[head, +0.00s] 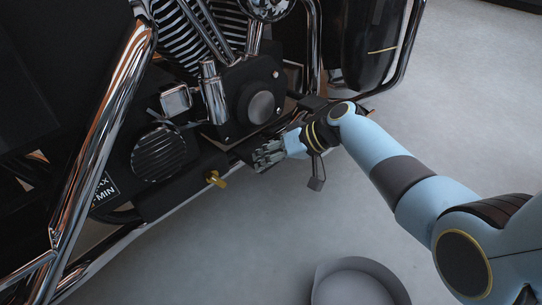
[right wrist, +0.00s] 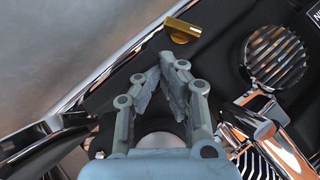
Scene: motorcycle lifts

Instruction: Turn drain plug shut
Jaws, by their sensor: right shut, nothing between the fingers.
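The drain plug is a small brass tap-like piece (head: 215,179) on the lower side of the motorcycle's black engine block. It also shows in the right wrist view (right wrist: 182,30), just beyond my fingertips, with its bar lying at a slant. My right gripper (head: 258,163) is to the right of the plug in the head view, apart from it. In the right wrist view my right gripper (right wrist: 168,62) has its fingertips together with nothing between them, and a gap shows between them and the plug. My left gripper is not in view.
The motorcycle's finned round cover (head: 158,153) and chrome pipe (head: 110,120) are at the left. A pedal (head: 317,180) hangs beside my right wrist. A grey round pan (head: 358,287) stands on the floor at the bottom. The grey floor (head: 480,110) at the right is clear.

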